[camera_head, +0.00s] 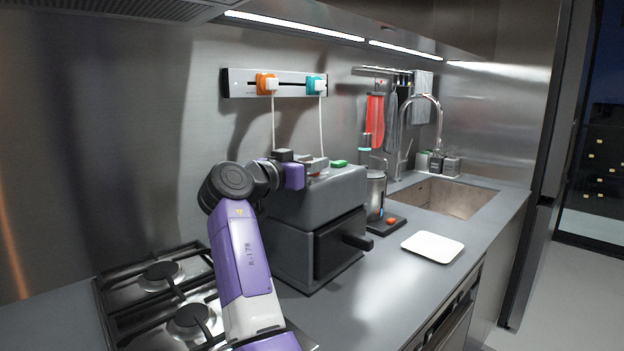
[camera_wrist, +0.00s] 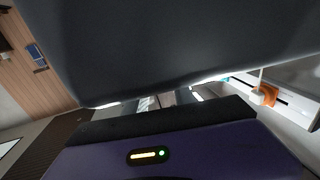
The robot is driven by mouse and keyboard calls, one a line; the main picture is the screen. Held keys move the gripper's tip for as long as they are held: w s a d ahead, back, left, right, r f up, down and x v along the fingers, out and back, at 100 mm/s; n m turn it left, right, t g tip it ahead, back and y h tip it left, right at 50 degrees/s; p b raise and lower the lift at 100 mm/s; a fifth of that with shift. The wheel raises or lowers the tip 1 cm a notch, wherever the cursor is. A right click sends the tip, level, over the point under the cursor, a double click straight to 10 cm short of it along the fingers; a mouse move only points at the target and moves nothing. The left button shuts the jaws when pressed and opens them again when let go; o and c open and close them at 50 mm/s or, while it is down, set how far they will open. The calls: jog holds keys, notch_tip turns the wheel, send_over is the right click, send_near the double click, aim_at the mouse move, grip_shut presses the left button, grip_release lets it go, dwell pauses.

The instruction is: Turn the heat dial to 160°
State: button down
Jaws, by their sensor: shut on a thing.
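The dark grey air fryer (camera_head: 318,200) stands on the counter, with its black drawer handle (camera_head: 357,242) facing front right. My gripper (camera_head: 316,166) is at the fryer's top, pointing right, with its jaws shut on what seems to be the heat dial. The dial is hidden by the jaws, and neither its pointer nor any degree marks can be read. In the wrist view a large dark grey surface fills the upper middle, and the metallic fingers (camera_wrist: 168,99) show only partly below it.
A green piece (camera_head: 338,163) sits on the fryer's top near my gripper. A glass jug (camera_head: 375,194) stands behind right. A white board (camera_head: 432,246) lies on the counter, clear around it. The gas hob (camera_head: 165,275) is left; a socket rail (camera_head: 240,84) is above.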

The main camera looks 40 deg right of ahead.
jog(key=shift+m+g, duration=1.1)
jog(key=shift+g, duration=0.6)
jog(key=shift+m+g, duration=0.4)
jog(key=shift+g, duration=0.2)
jog(key=shift+f+m+g, duration=0.15)
jog(key=shift+m+g, duration=0.35)
jog(key=shift+g, duration=0.3)
jog(key=c, duration=1.1)
grip_release()
jog(key=shift+d, duration=0.1)
jog(key=shift+o, duration=0.2)
jog(key=shift+w+a, duration=0.25)
jog(key=shift+a, duration=1.7)
jog(key=shift+w+a, duration=0.2)
jog(key=shift+a, duration=1.75)
